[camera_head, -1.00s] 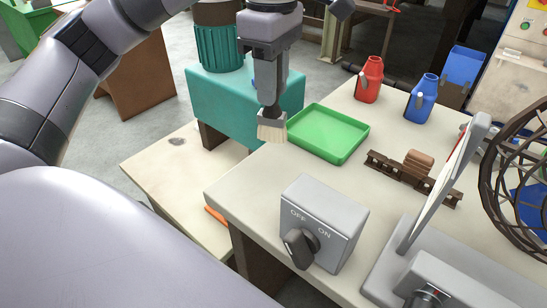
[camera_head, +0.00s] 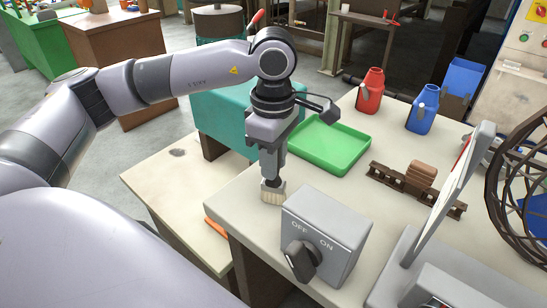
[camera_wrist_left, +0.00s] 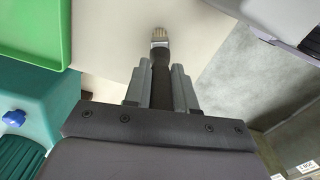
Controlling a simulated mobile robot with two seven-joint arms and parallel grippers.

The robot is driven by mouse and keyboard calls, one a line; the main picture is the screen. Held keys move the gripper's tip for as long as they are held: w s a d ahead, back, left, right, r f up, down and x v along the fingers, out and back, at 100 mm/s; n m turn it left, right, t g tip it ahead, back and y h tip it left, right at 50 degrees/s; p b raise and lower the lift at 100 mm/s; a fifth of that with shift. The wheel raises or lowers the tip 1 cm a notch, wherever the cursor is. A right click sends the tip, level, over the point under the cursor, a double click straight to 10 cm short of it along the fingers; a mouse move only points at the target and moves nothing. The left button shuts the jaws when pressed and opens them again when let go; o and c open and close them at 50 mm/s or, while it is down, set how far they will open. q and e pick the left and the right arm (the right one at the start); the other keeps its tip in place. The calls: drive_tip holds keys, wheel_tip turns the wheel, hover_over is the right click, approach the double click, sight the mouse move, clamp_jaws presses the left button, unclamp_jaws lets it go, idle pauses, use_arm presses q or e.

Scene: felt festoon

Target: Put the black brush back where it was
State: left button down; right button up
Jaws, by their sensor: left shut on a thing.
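The black brush (camera_head: 273,193) has pale bristles and a dark handle. My left gripper (camera_head: 272,170) is shut on its handle and holds it upright, bristles down, in the head view. The bristles are over the left part of the table, just left of the grey switch box; I cannot tell whether they touch the tabletop. In the left wrist view the brush (camera_wrist_left: 159,42) runs out between the two fingers of my left gripper (camera_wrist_left: 159,75). My right gripper is not in view.
The grey OFF/ON switch box (camera_head: 327,232) stands close on the right. A green tray (camera_head: 329,144) lies behind. Red bottle (camera_head: 369,91), blue bottle (camera_head: 422,108) and a brown rack (camera_head: 387,176) are farther right. The table (camera_head: 236,213) ends just left of the brush.

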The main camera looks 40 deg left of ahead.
use_arm(q)
drive_tip(key=shift+f, duration=0.1)
drive_tip(key=c, duration=1.4)
unclamp_jaws()
drive_tip(key=shift+f, duration=0.1)
drive_tip(key=o, duration=0.5)
drive_tip(key=shift+c, duration=0.2)
drive_tip(key=shift+r, duration=0.45)
wheel_tip(320, 180, up, 12)
drive_tip(key=shift+f+p, duration=0.2)
drive_tip(key=shift+p, duration=0.15)
